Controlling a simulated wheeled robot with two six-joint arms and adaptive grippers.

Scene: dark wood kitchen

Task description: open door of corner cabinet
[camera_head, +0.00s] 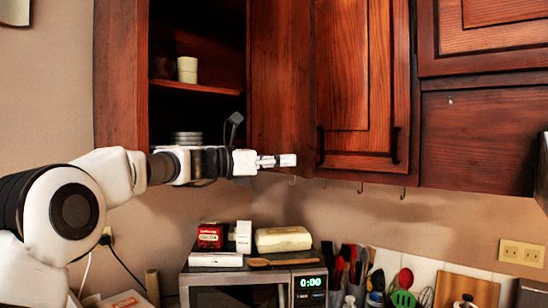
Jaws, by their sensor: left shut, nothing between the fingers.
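The corner cabinet (122,75) is dark red-brown wood, at the upper left. Its front is open and shows a shelf inside. Its door (282,80) appears swung out to the right of the opening, seen at a steep angle. A dark handle (320,145) shows at that panel's right edge. My left arm reaches in from the left across the cabinet's bottom. My left gripper (290,160) is shut and empty, in front of the panel's lower part. I cannot tell whether it touches the wood. My right gripper is not in view.
Cups (187,70) stand on the shelf, with stacked plates (187,138) below. Another closed cabinet door (365,80) is to the right. A microwave (240,292) with boxes on top stands below, beside several utensils (403,299). Hooks hang under the cabinets.

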